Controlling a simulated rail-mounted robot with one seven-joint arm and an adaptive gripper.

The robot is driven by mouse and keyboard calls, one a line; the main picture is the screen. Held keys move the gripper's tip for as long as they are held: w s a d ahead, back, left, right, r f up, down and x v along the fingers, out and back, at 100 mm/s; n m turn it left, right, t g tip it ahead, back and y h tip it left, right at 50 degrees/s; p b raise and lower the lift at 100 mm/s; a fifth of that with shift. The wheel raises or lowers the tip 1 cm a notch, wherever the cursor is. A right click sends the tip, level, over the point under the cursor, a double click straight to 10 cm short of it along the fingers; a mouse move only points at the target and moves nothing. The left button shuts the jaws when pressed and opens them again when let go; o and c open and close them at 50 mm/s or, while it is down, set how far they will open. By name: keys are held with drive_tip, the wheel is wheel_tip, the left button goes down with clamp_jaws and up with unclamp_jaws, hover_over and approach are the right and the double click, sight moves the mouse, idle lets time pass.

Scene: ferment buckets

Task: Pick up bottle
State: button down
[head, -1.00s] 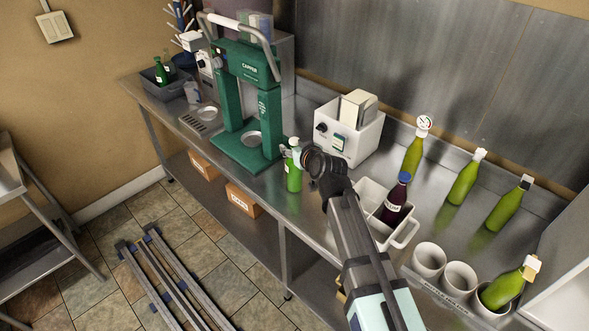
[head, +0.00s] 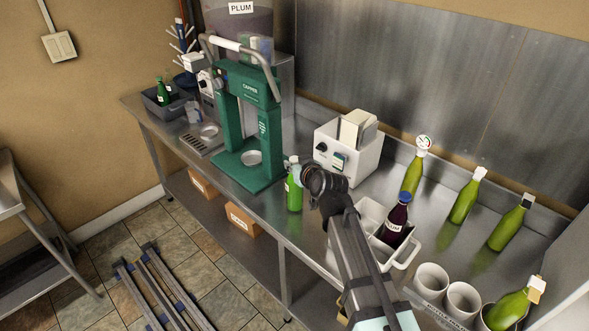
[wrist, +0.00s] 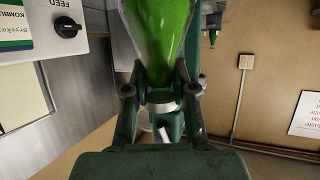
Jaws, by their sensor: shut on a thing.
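A white crate (head: 402,253) with a dark bottle (head: 396,222) stands close to my arm. Behind is a white machine (head: 345,158). White cups (head: 430,280) are at front right, one holding a green bottle (head: 508,306). A grey bin (head: 168,108) is far left.

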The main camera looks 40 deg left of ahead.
wheel_tip(320, 180, up, 19)
drive_tip(key=b, duration=0.4)
drive_tip(key=shift+r, duration=0.15)
idle(0.3)
